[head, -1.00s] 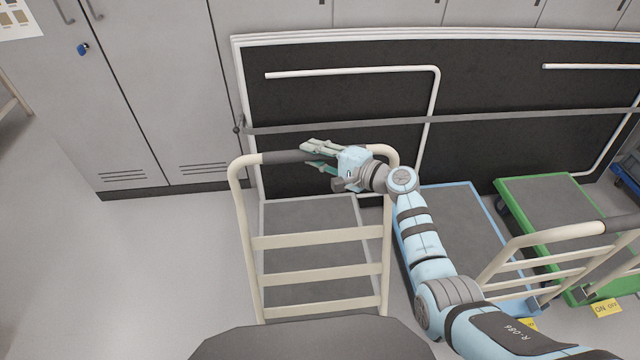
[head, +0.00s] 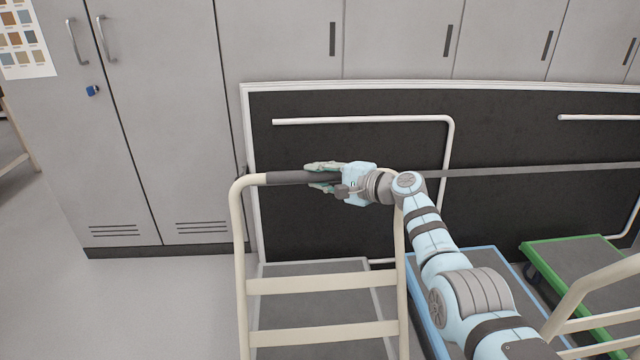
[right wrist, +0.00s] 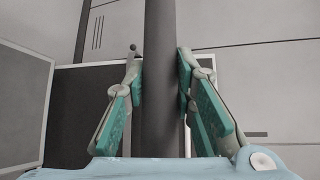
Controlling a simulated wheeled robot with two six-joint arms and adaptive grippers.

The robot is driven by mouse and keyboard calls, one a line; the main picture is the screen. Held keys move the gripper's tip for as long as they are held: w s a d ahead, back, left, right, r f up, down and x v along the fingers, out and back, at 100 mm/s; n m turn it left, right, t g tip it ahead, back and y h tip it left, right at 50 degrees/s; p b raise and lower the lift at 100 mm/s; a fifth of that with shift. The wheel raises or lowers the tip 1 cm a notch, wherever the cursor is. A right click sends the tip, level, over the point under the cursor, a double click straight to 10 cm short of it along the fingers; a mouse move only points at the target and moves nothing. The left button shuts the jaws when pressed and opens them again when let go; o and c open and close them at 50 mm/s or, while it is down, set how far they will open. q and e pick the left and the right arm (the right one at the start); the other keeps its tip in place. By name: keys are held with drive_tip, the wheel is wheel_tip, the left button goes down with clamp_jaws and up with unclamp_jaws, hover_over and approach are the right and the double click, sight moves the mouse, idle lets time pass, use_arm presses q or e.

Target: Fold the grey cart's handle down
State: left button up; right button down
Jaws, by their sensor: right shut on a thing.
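The grey cart's cream tubular handle (head: 240,240) stands upright in the head view, with cross rungs and a dark grip sleeve (head: 287,178) on its top bar. The cart's grey deck (head: 315,268) shows behind the rungs. My right gripper (head: 322,178) is at the top bar and shut on the sleeve. In the right wrist view the sleeve (right wrist: 160,80) runs between the two teal-padded fingers. My left gripper is not in view.
A blue-edged cart (head: 468,270) and a green-edged cart (head: 585,255) stand to the right. Dark panels (head: 345,200) lean against grey cabinets (head: 170,120) behind the handle. The floor at left is clear.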

drive_tip(key=shift+f, duration=0.25)
drive_tip(key=c, duration=1.3)
unclamp_jaws()
drive_tip(key=shift+r, duration=0.15)
drive_tip(key=v, duration=1.2)
